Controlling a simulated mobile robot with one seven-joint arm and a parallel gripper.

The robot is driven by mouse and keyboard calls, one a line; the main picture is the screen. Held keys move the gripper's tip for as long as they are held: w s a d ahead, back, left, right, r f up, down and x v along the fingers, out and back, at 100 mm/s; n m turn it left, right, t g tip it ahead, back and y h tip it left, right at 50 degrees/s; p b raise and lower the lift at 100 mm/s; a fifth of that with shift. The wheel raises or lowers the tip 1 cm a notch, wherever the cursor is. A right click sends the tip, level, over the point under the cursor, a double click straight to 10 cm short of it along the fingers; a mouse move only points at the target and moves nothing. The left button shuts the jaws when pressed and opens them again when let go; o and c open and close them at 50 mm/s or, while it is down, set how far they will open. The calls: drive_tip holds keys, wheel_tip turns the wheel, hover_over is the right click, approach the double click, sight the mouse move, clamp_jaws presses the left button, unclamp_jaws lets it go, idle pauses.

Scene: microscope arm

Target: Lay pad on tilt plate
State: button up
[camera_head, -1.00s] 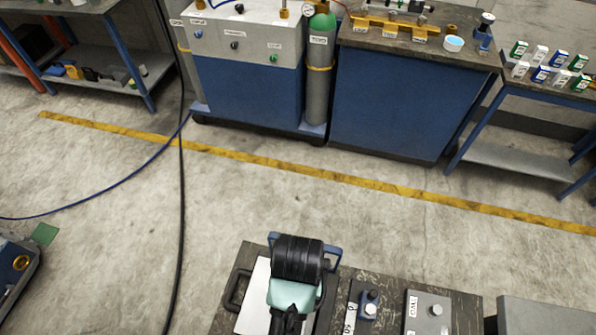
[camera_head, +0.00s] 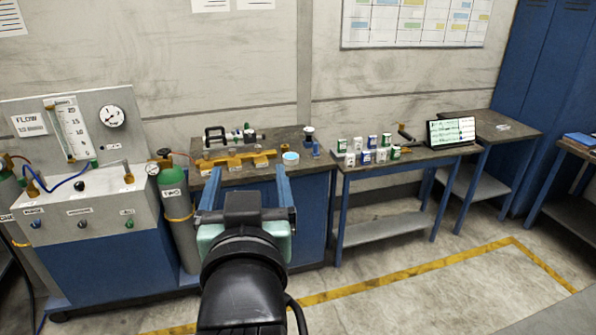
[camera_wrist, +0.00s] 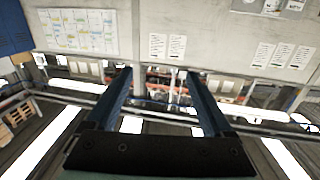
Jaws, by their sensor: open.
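My gripper (camera_head: 248,182) is in the middle of the head view, with its two blue fingers spread wide and nothing between them. The wrist view also shows the open, empty fingers (camera_wrist: 159,80), against a far wall and bright ceiling lights. I cannot pick out a pad or a tilt plate in either current view. The gripper appears in front of the dark-topped workbench (camera_head: 230,178), overlapping its front in the picture. It does not visibly touch anything.
The workbench holds a yellow fixture (camera_head: 236,158) and a blue-topped white cup (camera_head: 290,158). A gas cylinder (camera_head: 178,215) and a gauge cabinet (camera_head: 85,215) stand left. Floor at right is clear (camera_head: 450,295).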

drive_tip(key=s+d+r+t+h, duration=0.1)
drive_tip(key=s+d+r+t, duration=0.2)
drive_tip(key=r, duration=0.9)
drive_tip(key=s+d+r+m+t+h, duration=0.1)
drive_tip(key=s+d+r+t, duration=0.2)
drive_tip(key=s+r+t, duration=0.3)
drive_tip(key=s+r, duration=0.3)
drive_tip(key=r, duration=0.3)
drive_tip(key=shift+r+t+h, duration=0.25)
drive_tip(key=shift+t+h, duration=0.05)
drive_tip(key=shift+t, duration=0.1)
drive_tip(key=shift+s, duration=0.1)
